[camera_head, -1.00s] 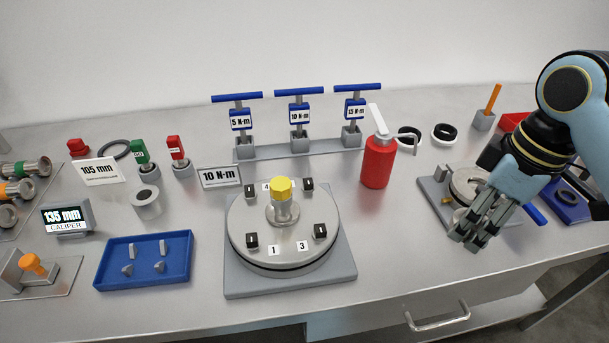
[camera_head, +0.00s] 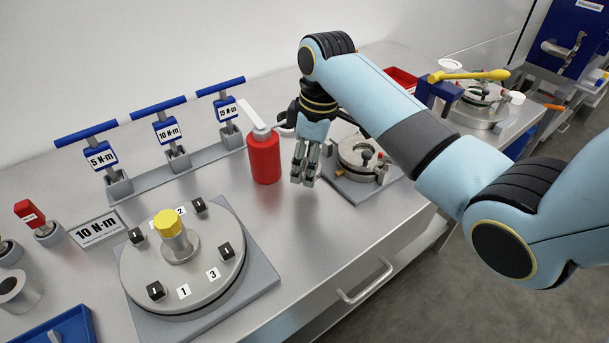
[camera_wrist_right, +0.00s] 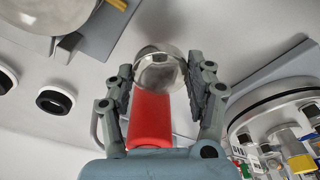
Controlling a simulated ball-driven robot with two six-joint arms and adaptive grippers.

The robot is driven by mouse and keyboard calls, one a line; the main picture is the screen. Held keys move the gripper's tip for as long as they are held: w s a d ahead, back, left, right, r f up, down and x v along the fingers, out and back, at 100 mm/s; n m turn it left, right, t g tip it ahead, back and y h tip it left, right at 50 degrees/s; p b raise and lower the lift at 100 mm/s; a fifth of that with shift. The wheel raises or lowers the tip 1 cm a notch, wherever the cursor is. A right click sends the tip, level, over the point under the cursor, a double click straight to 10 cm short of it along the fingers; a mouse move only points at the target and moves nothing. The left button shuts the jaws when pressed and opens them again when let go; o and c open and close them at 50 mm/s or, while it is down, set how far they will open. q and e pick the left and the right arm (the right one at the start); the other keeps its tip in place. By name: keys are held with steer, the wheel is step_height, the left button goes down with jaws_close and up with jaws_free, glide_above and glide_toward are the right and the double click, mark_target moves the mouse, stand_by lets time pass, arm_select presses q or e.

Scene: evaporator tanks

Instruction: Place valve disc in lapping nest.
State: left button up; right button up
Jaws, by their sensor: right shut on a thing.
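My right gripper (camera_head: 303,180) hangs over the bench between the red bottle and a round metal fixture. In the head view the fingers hide the disc. The round metal fixture (camera_head: 352,156) on a grey plate stands just right of the gripper, partly behind my arm; I cannot tell whether it is the lapping nest. My left gripper is out of view.
The red bottle (camera_head: 264,160) stands close left of the gripper. A round flange (camera_head: 205,272) with a yellow-capped post (camera_head: 168,224) sits at front left. Blue-handled torque tools (camera_head: 167,132) stand behind. Bare bench lies in front of the gripper.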

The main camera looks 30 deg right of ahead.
steer(key=shift+w+f, duration=0.2)
steer(key=shift+w, duration=0.15)
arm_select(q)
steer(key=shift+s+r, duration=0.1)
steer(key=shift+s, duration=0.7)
arm_select(e)
steer(key=shift+f, duration=2.05)
steer(key=o, duration=1.5)
steer(key=shift+f, duration=0.1)
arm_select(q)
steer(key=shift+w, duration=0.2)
